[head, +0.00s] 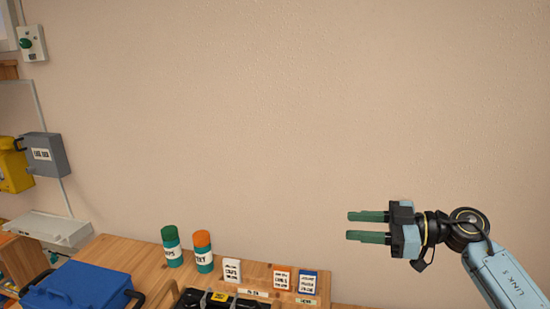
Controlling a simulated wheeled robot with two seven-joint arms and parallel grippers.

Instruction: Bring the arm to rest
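My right gripper (367,227) is at the right of the head view, in front of the bare wall. Its two green fingers point left and are apart, with nothing between them. My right arm (505,278) comes in from the lower right corner. The gripper is up and to the right of the things on the wooden table, and touches none of them. My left gripper does not show.
On the wooden table (125,255) stand two canisters, one green-topped (171,248) and one orange-topped (203,252), several small boxes, a blue case (78,288) and a black item (215,301). A grey box (46,154) hangs at left. The wall's middle is clear.

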